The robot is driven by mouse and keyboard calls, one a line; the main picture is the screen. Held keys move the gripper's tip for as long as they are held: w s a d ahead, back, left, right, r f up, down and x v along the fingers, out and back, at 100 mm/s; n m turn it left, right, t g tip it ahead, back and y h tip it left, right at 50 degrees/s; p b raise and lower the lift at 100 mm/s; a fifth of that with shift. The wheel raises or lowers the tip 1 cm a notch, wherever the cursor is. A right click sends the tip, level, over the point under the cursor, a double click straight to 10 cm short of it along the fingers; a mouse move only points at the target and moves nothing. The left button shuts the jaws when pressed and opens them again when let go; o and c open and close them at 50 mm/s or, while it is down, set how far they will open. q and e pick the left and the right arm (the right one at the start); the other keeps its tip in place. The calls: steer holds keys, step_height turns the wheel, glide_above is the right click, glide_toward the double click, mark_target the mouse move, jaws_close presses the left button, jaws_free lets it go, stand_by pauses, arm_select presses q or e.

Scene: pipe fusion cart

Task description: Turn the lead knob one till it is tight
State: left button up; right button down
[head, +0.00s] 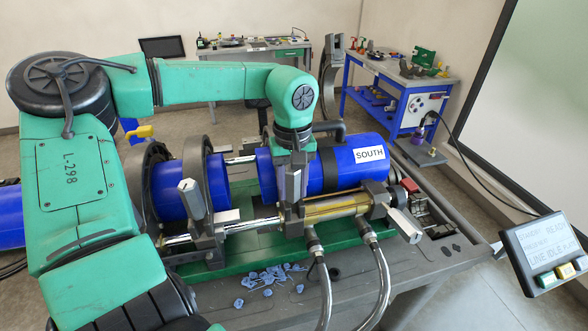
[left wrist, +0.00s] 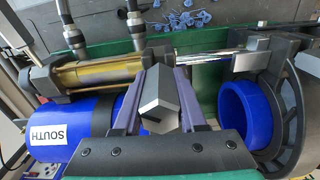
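The left gripper (head: 291,197) points down over the middle of the pipe clamp machine. In the left wrist view, a grey faceted knob (left wrist: 160,101) stands between the two fingers of the left gripper (left wrist: 159,88). The fingers lie close along both its sides and look shut on it. In the head view the fingers mostly hide this knob. Similar grey knobs stand at the left clamp (head: 190,199) and at the right end (head: 404,225). No label shows which is knob one, and tightness cannot be seen. My right gripper is not in view.
Blue pipes lie in the machine, the right one (head: 350,160) marked SOUTH, with a gap between the pipe ends. Hoses (head: 322,275) run down in front.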

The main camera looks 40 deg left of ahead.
arm_select(q)
jaws_close()
steer(key=m, duration=0.5)
steer(key=shift+a+p, duration=0.1)
steer(key=shift+p, duration=0.2)
steer(key=shift+f+m, duration=0.1)
steer(key=shift+m, duration=0.4)
steer(key=m, duration=0.6)
steer(key=shift+a, duration=0.1)
steer(key=o, duration=1.3)
jaws_free()
steer(key=shift+o, duration=0.9)
steer(key=shift+d, duration=0.3)
steer(key=shift+w+d, duration=0.1)
steer(key=shift+d, duration=0.05)
steer(key=shift+a, duration=0.25)
steer(key=shift+r, duration=0.2)
